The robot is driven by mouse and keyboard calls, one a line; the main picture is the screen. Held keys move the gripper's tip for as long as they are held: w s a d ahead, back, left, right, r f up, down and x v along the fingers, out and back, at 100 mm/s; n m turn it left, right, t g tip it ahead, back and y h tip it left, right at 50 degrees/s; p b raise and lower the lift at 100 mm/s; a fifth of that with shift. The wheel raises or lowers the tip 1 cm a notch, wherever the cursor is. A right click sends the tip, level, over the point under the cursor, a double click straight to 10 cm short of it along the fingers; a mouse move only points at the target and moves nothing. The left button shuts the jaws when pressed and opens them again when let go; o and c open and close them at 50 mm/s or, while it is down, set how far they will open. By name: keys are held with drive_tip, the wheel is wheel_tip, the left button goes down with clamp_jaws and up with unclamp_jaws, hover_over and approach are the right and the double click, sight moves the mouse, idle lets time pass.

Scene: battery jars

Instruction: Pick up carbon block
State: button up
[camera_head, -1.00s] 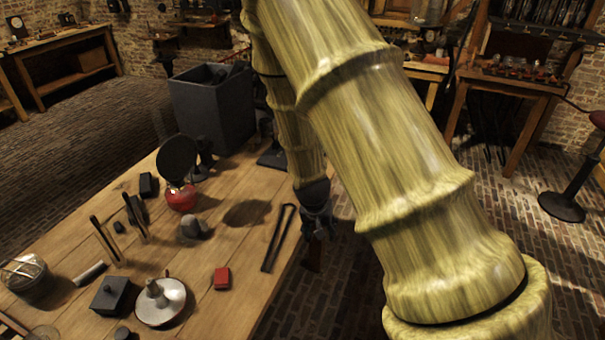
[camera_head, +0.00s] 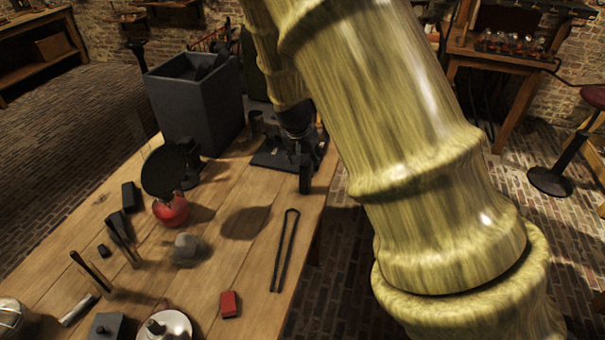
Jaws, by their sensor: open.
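A small black block (camera_head: 129,196) lies on the wooden table, left of the round black disc; it looks like carbon. A smaller dark piece (camera_head: 104,250) lies nearer to me, so I cannot be sure which is the carbon block. My gripper (camera_head: 304,182) is dark and open, at the table's right edge by a black base plate. It is well to the right of both dark pieces, with nothing seen between its fingers. My arm hides part of the table's far right side.
A large grey bin (camera_head: 197,105) stands at the table's back. Black tongs (camera_head: 284,250), a red block (camera_head: 230,304), a grey lump (camera_head: 187,248) and dark rods (camera_head: 90,270) lie on the table (camera_head: 225,275).

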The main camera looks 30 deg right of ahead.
sight(305, 165)
drive_tip(key=f, duration=0.1)
drive_tip(key=w+f, duration=0.1)
drive_tip(key=f, duration=0.1)
drive_tip(key=shift+w+d+f+p, duration=0.1)
drive_tip(key=shift+w+f+p, duration=0.2)
drive_tip(key=shift+w, duration=0.05)
drive_tip(key=shift+s+d+f, duration=0.1)
drive_tip(key=shift+d+f, duration=0.05)
drive_tip(key=shift+f, duration=0.05)
drive_tip(key=shift+w+p+x, duration=0.2)
drive_tip(key=shift+p+x, duration=0.8)
drive_tip(key=shift+x, duration=1.65)
drive_tip(key=shift+d+r, duration=0.15)
drive_tip(key=shift+d, duration=0.05)
clamp_jaws()
